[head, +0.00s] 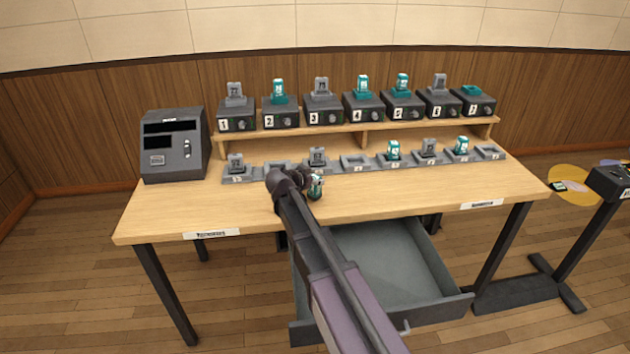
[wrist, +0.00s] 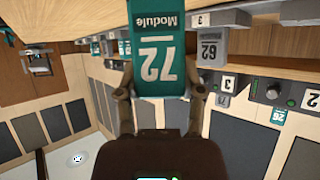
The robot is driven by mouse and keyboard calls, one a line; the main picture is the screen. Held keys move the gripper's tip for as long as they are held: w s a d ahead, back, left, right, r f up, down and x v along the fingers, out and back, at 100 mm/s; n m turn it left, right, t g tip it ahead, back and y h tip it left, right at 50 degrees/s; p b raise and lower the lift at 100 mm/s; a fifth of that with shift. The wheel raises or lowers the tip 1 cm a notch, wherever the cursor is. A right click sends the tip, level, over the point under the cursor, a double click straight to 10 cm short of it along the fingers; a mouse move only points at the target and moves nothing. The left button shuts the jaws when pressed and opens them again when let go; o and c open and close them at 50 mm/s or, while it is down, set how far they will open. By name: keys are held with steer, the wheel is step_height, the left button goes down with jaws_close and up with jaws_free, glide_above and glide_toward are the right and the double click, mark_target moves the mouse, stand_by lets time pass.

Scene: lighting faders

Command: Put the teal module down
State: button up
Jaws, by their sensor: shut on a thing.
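My gripper (head: 302,184) is shut on a teal module (head: 316,188) over the front middle of the wooden desk. In the wrist view the fingers of my gripper (wrist: 160,96) hold the teal module (wrist: 157,55) from both sides. Its label reads "Module 72" and appears upside down there. Whether its base touches the desk I cannot tell. A row of grey holders (head: 374,167) lies on the desk behind my gripper. Some hold grey or teal modules; the holders at the right end (head: 490,152) and near the middle (head: 355,160) look empty.
Several numbered dark boxes (head: 323,115) stand on the raised shelf (head: 345,138), bearing grey and teal modules. A dark console (head: 172,148) stands at the desk's left. An open grey drawer (head: 390,262) juts out below my arm. The right front of the desk (head: 400,190) is clear.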

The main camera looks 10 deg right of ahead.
steer(key=shift+f, duration=0.2)
steer(key=o, duration=1.2)
steer(key=shift+r, duration=0.2)
steer(key=shift+r, duration=0.1)
steer(key=p+v, duration=0.6)
steer(key=v, duration=0.6)
steer(key=shift+a, duration=0.1)
